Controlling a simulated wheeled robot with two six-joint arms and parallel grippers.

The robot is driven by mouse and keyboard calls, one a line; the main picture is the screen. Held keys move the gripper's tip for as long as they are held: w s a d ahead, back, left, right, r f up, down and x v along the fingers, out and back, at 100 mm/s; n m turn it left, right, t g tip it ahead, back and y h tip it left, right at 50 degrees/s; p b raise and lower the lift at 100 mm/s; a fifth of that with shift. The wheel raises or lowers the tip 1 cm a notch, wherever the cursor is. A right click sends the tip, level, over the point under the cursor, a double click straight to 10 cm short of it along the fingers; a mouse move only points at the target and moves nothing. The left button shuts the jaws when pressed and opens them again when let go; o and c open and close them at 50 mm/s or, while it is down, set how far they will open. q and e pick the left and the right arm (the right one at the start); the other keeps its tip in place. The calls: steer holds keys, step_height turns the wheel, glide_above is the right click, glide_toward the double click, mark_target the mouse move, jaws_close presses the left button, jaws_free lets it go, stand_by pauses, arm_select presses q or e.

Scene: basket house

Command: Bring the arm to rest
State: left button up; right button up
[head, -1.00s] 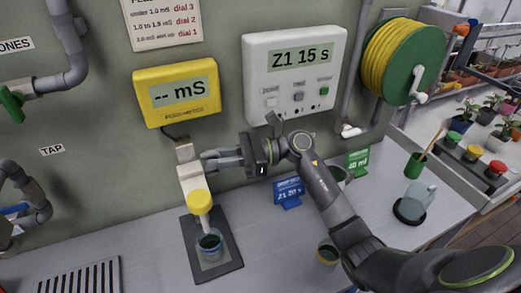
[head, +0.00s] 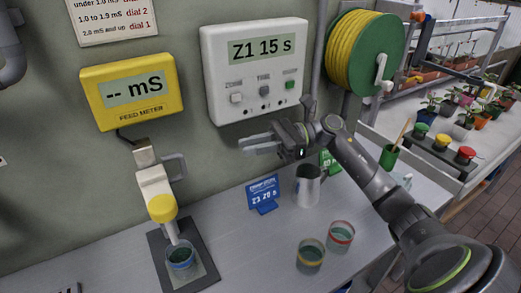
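My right arm (head: 370,172) comes in from the lower right and is raised above the bench. Its gripper (head: 248,144) points left, in front of the wall below the white timer box (head: 255,68). Its two fingers look a little apart with nothing between them. It is clear of the white probe (head: 152,182) with the yellow collar, which stands at the left with its tip in a glass of dark green liquid (head: 181,262) on a dark mat. My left gripper is out of view.
A blue card (head: 263,194), a metal jug (head: 307,186) and two glasses, one yellow-rimmed (head: 310,255) and one red-rimmed (head: 341,236), stand on the bench below my arm. A green cup (head: 389,157) is behind the forearm. A yellow hose reel (head: 365,52) hangs above. The front middle bench is clear.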

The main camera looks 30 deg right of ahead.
steer(key=shift+v, duration=0.75)
